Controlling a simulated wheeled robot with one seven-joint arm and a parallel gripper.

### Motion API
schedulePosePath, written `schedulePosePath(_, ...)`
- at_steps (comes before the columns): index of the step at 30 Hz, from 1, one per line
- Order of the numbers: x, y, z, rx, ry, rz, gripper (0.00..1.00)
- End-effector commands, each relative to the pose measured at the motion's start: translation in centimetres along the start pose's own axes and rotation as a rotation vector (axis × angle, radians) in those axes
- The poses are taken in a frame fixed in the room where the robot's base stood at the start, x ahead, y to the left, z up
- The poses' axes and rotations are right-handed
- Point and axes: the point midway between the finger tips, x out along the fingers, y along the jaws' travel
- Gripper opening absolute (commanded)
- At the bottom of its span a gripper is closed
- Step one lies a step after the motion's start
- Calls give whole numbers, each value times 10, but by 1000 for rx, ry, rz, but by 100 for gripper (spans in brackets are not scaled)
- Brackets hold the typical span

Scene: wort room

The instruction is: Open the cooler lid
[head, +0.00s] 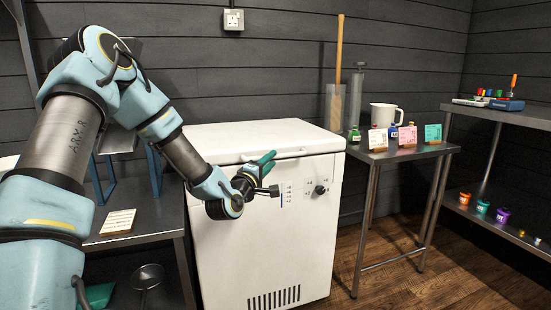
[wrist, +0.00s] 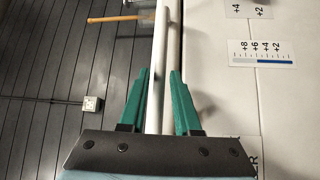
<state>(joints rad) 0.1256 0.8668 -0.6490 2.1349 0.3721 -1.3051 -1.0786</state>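The white chest cooler (head: 262,235) stands in the middle of the head view. Its lid (head: 250,137) lies flat and closed on top. A pale handle bar (head: 278,153) runs along the lid's front edge. My gripper (head: 268,162), with green fingers, is at the front of the cooler just below that edge. In the wrist view my gripper (wrist: 162,85) has its fingers apart, one on each side of a long pale bar or lid edge (wrist: 158,60). A grip on it does not show; whether a finger touches it is hard to tell.
A metal side table (head: 400,152) with a white jug (head: 386,115) and several cards stands right of the cooler. A dark bench (head: 150,225) with a card is at left. A wooden-handled tool (head: 338,70) leans behind the cooler. Floor at front right is clear.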

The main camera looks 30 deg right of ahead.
Motion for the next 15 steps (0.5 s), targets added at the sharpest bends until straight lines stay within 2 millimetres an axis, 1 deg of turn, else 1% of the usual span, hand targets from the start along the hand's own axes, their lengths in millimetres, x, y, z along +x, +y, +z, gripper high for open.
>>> schedulePosePath(1,9,0,1,0,-1,2,32)
schedulePosePath(3,18,0,1,0,-1,1,32)
schedulePosePath(6,28,0,1,1,-1,0,32)
schedulePosePath(10,35,0,0,1,0,-1,32)
schedulePosePath(15,36,0,0,1,0,-1,32)
